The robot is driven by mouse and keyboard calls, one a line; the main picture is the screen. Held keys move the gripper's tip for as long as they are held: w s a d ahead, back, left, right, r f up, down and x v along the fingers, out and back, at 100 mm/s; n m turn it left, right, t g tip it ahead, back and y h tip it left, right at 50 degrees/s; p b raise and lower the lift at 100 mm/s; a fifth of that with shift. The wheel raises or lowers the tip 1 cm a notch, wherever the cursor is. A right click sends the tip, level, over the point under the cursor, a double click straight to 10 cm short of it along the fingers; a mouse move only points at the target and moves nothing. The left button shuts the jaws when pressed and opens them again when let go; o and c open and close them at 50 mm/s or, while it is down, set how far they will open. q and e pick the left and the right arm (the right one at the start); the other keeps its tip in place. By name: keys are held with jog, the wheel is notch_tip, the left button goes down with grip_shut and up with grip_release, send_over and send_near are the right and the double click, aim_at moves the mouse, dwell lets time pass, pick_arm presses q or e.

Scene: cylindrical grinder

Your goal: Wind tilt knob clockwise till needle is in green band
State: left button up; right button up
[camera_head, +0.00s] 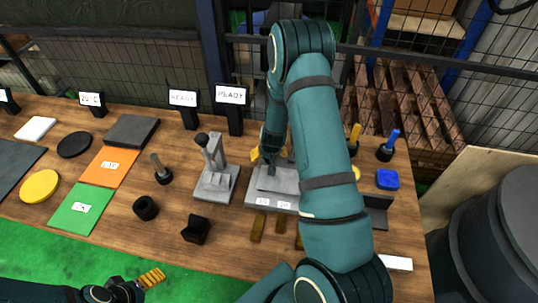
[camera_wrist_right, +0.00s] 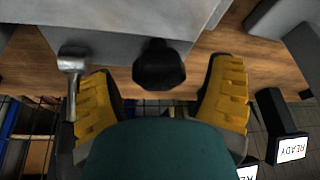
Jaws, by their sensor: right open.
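A dark, lobed knob (camera_wrist_right: 158,66) sticks out of a grey machine body (camera_wrist_right: 110,18) in the right wrist view. My right gripper (camera_wrist_right: 165,88) is open, with one ridged yellow finger on each side of the knob and a visible gap to both. In the head view my right arm reaches over the grey grinder (camera_head: 272,200), and my right gripper (camera_head: 262,154) is mostly hidden behind the arm at its far side. No needle or green band can be made out. My left gripper (camera_head: 150,278) is at the lower left, away from the machine; its finger opening is unclear.
A metal lever (camera_wrist_right: 72,75) stands beside the left finger in the wrist view. A small grey stand (camera_head: 214,185) is left of the grinder. READY signs (camera_head: 231,95) stand behind. Brass-coloured blocks (camera_head: 258,228) lie in front; a blue block (camera_head: 387,179) lies right.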

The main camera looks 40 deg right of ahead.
jog(key=c, duration=1.2)
jog(key=shift+a+r+m+g+h+p, duration=0.15)
jog(key=shift+m+g+h+p, duration=0.2)
jog(key=shift+m+p, duration=0.65)
jog(key=shift+c, duration=0.2)
jog(key=m+p, duration=0.1)
jog(key=m, duration=0.1)
jog(key=shift+m+g+h, duration=0.25)
jog(key=shift+m+h, duration=0.1)
jog(key=shift+m, duration=0.05)
jog(key=o, duration=1.2)
jog(key=shift+o, duration=0.2)
